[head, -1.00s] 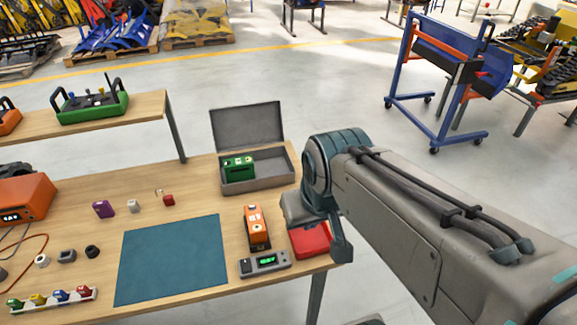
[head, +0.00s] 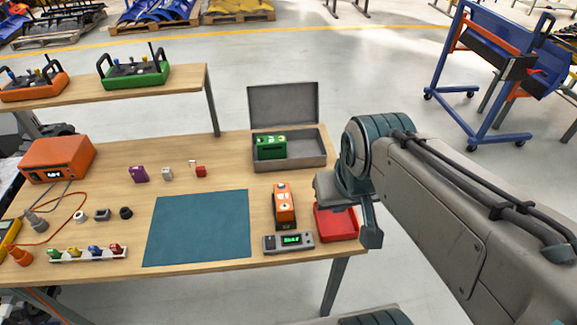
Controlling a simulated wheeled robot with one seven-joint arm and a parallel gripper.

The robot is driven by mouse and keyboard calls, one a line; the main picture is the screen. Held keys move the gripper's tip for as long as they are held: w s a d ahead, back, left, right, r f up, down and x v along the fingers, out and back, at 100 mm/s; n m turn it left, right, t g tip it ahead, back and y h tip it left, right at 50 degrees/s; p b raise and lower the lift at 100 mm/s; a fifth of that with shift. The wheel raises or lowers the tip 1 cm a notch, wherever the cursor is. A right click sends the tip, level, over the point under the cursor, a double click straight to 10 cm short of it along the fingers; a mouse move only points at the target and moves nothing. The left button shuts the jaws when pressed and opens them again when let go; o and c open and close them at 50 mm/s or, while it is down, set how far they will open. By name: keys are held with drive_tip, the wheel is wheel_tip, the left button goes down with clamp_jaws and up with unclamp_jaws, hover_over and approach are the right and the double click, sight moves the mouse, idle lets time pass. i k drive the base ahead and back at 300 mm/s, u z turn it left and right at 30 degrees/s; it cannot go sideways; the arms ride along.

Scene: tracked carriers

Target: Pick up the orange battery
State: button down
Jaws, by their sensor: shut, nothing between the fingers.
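The orange battery (head: 284,207) stands on the wooden table, right of the blue-green mat and just behind a small grey device with a green display (head: 288,243). I cannot tell whether the two touch. The battery has a dark lower part and light marks on its top. My gripper (head: 369,228) is at the end of my arm, right of the battery and apart from it, over the table's right edge near a red tray. It is shut and empty; its fingertips are hardly visible from here.
The red tray (head: 335,223) lies partly under my gripper. Behind the battery, an open grey case (head: 305,164) holds a green battery (head: 271,147). The mat (head: 198,227) is bare. Small blocks, an orange box (head: 58,160) and cables are at the left.

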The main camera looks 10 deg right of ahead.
sight(283, 202)
drive_tip(key=u, duration=0.4)
drive_tip(key=k, duration=0.5)
drive_tip(key=u, duration=1.3)
drive_tip(key=i, duration=0.8)
drive_tip(key=z, duration=0.85)
drive_tip(key=i, duration=0.45)
drive_tip(key=z, duration=0.45)
